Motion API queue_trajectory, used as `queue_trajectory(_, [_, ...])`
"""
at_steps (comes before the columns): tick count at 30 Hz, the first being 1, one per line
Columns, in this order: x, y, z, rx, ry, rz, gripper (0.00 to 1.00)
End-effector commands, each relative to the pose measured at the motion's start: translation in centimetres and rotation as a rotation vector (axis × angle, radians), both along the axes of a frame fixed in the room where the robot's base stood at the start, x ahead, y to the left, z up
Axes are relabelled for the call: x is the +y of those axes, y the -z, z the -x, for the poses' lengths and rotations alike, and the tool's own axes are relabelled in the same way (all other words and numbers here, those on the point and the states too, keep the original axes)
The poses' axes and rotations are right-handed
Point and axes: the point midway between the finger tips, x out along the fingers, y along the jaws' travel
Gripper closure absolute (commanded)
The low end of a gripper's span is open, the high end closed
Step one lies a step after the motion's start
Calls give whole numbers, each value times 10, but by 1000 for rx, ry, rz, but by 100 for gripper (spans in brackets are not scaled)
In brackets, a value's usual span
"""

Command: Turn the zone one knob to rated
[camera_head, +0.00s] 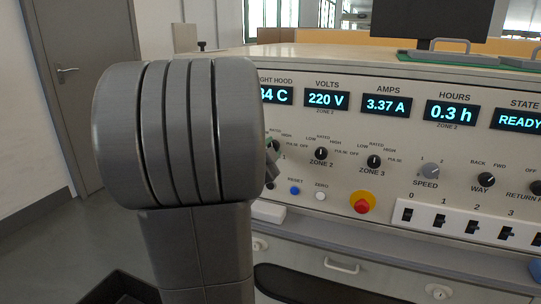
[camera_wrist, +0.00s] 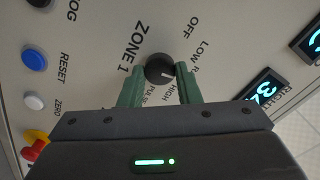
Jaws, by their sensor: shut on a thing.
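The zone one knob (camera_wrist: 157,66) is a round black knob beside the "ZONE 1" lettering in the wrist view. My gripper (camera_wrist: 160,72) has its two green fingers on either side of the knob, shut on it. A short light mark on the knob points toward the right finger, roughly toward the RATED and HIGH side; the exact setting is hard to tell. The OFF, LOW, HIGH and PULSE labels show, while RATED is mostly hidden behind the right finger.
To the right in the head view are the zone 2 knob (camera_head: 321,154), zone 3 knob (camera_head: 374,162), blue reset button (camera_head: 295,191), white zero button (camera_head: 320,196) and red stop button (camera_head: 362,203). Displays line the panel above. A row of switches (camera_head: 455,224) sits lower right.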

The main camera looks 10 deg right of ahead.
Motion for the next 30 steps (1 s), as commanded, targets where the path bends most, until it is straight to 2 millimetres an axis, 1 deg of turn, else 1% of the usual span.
queue_trajectory(6, [0, 1, 0, -64, 0, -95, 93])
queue_trajectory(12, [0, 1, 0, -96, 0, -143, 93])
queue_trajectory(28, [0, 1, 0, -106, 0, -158, 93])
queue_trajectory(29, [0, 1, 0, -106, 0, -158, 64])
queue_trajectory(30, [0, 1, 0, -106, 0, -158, 56])
